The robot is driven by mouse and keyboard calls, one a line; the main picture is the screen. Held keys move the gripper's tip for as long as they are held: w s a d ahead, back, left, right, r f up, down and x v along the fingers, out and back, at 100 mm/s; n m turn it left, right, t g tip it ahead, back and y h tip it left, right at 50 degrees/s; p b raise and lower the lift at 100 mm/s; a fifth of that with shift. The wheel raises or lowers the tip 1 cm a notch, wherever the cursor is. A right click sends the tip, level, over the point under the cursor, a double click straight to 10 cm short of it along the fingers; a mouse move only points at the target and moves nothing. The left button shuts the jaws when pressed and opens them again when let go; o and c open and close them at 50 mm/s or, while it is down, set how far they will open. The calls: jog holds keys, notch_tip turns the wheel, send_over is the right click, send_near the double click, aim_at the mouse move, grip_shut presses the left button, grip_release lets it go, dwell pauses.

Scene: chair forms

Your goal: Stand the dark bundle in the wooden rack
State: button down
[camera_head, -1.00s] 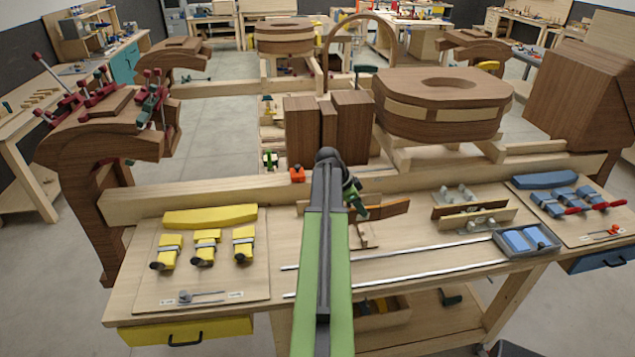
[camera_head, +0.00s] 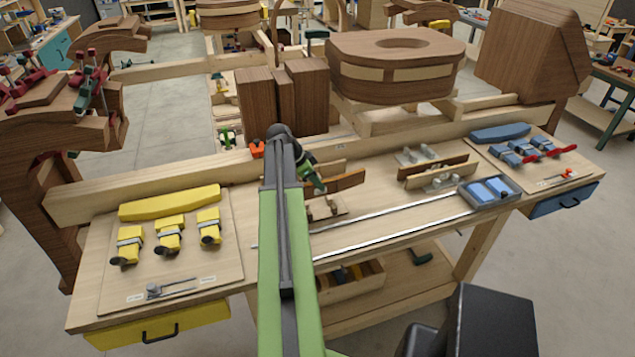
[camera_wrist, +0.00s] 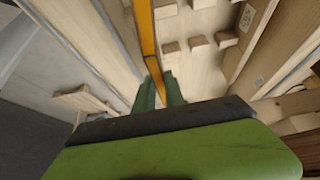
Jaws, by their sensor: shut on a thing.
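My gripper (camera_wrist: 160,90) shows in the wrist view as two green fingers closed around a narrow orange-brown strip seen edge-on (camera_wrist: 146,32). In the head view my gripper (camera_head: 313,186) is low over the bench, beside a brown strip (camera_head: 348,180) and a paler strip behind it. The strip between my fingers looks like that brown one, but I cannot tell for certain that it is the dark bundle. A pale wooden board with short blocks in a row (camera_wrist: 198,41) lies just beyond my fingers; it may be the rack. The fingertips' contact is partly hidden.
The bench carries a panel with yellow clamps (camera_head: 168,236) at left, and blue clamps (camera_head: 520,151) and a blue tray (camera_head: 489,191) at right. Metal rails (camera_head: 400,219) run along the front. Tall dark wooden blocks (camera_head: 310,95) and a large chair form (camera_head: 395,65) stand behind.

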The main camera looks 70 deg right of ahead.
aim_at(316, 197)
notch_tip(316, 197, down, 7)
jog(key=b, duration=0.6)
jog(key=shift+f, duration=0.15)
jog(key=shift+f+b, duration=0.25)
jog(key=shift+b, duration=0.2)
jog(key=c, duration=1.3)
grip_release()
jog(key=p+v, duration=1.4)
jog(key=v, duration=0.2)
jog(key=shift+r, duration=0.3)
jog(key=shift+w+a+r+p, duration=0.25)
jog(key=shift+r+p, duration=0.1)
jog(key=shift+p, duration=0.25)
